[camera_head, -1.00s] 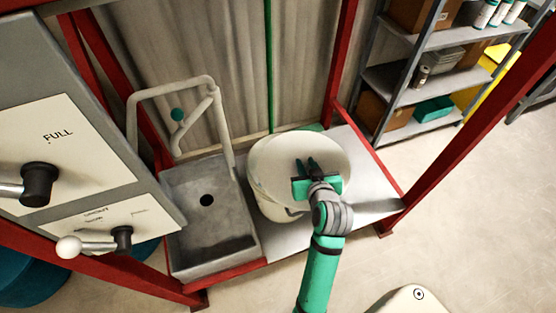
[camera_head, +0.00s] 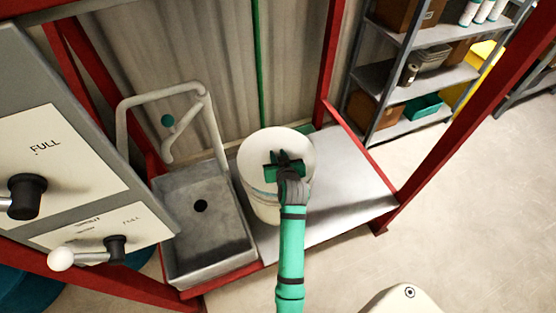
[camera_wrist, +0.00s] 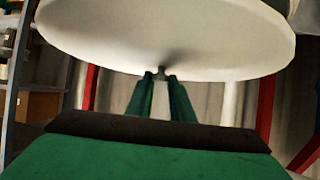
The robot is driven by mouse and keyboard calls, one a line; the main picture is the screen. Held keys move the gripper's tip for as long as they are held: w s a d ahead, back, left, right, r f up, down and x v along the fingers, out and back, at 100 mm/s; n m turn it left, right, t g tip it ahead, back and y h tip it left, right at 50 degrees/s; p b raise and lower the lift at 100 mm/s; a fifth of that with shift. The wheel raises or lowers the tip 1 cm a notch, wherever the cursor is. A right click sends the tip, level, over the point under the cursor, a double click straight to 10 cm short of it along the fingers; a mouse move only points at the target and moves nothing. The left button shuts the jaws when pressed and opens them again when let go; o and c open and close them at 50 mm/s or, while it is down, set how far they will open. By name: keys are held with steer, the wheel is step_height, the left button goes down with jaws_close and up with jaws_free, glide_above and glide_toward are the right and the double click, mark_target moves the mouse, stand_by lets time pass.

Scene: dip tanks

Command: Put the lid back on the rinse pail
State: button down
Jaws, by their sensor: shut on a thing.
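The white round lid (camera_head: 259,151) is at the top of the white rinse pail (camera_head: 262,207) in the head view. My gripper (camera_head: 283,160) is above the lid's middle and shut on its small knob. In the wrist view the lid (camera_wrist: 165,35) fills the top, with the knob between the fingertips of my gripper (camera_wrist: 160,77). The lid hides the pail's mouth. I cannot tell whether the lid touches the rim or hangs just above it.
A grey sink basin (camera_head: 207,245) with a bent pipe stands left of the pail. A metal bench top (camera_head: 345,195) is clear to the right. Red frame posts (camera_head: 455,125) surround the station. A lever panel (camera_head: 75,150) is at the left, shelves (camera_head: 425,85) at back right.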

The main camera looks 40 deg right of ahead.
steer(key=shift+f, duration=1.4)
steer(key=shift+f, duration=0.15)
steer(key=c, duration=1.5)
jaws_free()
steer(key=shift+c, duration=0.2)
steer(key=v, duration=1.2)
